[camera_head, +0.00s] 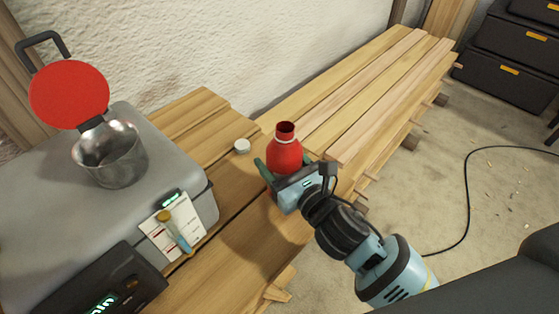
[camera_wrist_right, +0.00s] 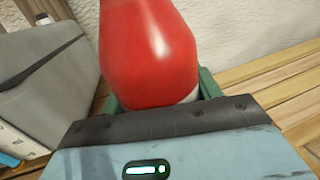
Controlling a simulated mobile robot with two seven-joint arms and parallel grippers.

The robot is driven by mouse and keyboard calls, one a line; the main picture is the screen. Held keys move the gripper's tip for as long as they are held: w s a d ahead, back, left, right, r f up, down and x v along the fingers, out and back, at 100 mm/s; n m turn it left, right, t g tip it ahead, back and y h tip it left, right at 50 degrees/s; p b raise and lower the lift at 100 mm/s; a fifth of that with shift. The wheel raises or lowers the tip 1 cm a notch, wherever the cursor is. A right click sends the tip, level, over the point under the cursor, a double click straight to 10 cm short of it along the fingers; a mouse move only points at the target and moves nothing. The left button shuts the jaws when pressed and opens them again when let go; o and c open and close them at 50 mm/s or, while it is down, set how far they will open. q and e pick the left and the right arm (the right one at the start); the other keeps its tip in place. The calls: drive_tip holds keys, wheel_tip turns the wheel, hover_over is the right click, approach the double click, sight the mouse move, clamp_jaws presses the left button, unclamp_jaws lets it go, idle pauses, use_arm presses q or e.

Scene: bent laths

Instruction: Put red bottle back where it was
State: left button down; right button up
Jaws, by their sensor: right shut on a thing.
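The red bottle (camera_head: 284,155) is upright with its top open, over the wooden laths near the middle of the head view. My right gripper (camera_head: 272,172) is shut on it, with a green finger on each side. In the right wrist view the bottle (camera_wrist_right: 150,50) fills the upper middle, between the fingers of the gripper (camera_wrist_right: 155,98). The bottle's base is hidden behind the gripper, so I cannot tell whether it touches the wood. A small white cap (camera_head: 242,146) lies on the laths left of the bottle. My left gripper is not in view.
A grey case (camera_head: 40,190) at left carries a metal pot (camera_head: 112,155) with a raised red lid (camera_head: 69,95). A label card (camera_head: 172,228) and a dark device (camera_head: 100,285) are at its front. Bare laths (camera_head: 350,90) extend right. Black drawers (camera_head: 508,65) stand far right.

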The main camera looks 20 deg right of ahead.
drive_tip(key=shift+f, duration=0.25)
drive_tip(key=o, duration=1)
drive_tip(key=shift+o, duration=0.2)
drive_tip(key=shift+r, duration=0.2)
drive_tip(key=shift+s+d+f, duration=0.1)
drive_tip(key=shift+s+d, duration=0.05)
drive_tip(key=shift+s, duration=0.2)
drive_tip(key=v, duration=1.1)
drive_tip(key=shift+s+b, duration=0.15)
drive_tip(key=shift+b, duration=0.2)
